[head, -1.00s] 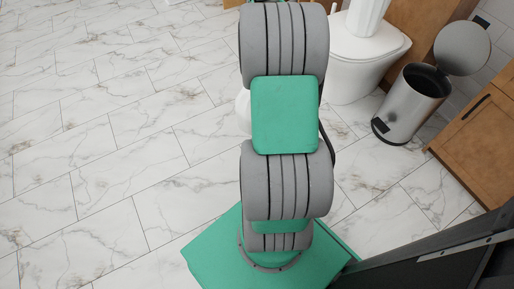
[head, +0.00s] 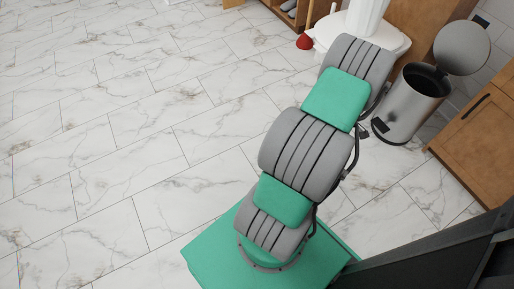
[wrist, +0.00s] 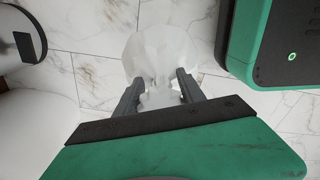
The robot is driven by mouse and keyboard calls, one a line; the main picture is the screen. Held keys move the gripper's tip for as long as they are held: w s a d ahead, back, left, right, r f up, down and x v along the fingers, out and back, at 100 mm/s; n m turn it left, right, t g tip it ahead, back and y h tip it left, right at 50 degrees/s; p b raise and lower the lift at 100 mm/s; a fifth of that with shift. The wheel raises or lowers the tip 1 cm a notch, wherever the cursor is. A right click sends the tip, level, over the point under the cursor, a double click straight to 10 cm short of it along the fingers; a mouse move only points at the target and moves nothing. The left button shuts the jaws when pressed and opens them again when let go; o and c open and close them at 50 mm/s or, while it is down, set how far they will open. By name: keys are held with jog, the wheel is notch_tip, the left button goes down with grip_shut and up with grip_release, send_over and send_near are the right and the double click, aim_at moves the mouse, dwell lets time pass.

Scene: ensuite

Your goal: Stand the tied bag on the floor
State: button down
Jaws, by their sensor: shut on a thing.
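In the wrist view the tied bag (wrist: 160,50) is white and partly see-through, rounded, with its gathered neck between the fingers. My gripper (wrist: 158,88) is shut on this neck. The bag's body extends beyond the fingertips, with marble tile floor (wrist: 100,75) around it. I cannot tell whether the bag touches the floor. In the head view my arm hides the bag and the gripper.
A steel pedal bin (head: 412,100) with its lid open stands at the right, beside a wooden cabinet (head: 485,140). The white toilet (head: 395,42) and a red plunger (head: 304,42) are at the back. Floor at the left (head: 120,120) is clear.

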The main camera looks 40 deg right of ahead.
jog(key=shift+s+f, duration=0.1)
jog(key=shift+f, duration=0.05)
jog(key=w+a+f+b, duration=0.7)
jog(key=w+a+f, duration=0.2)
jog(key=f, duration=0.4)
jog(key=shift+w+a, duration=0.15)
jog(key=shift+w, duration=0.45)
jog(key=shift+f+b, duration=0.1)
jog(key=shift+b, duration=0.2)
jog(key=c, duration=0.7)
grip_release()
jog(key=shift+a, duration=0.1)
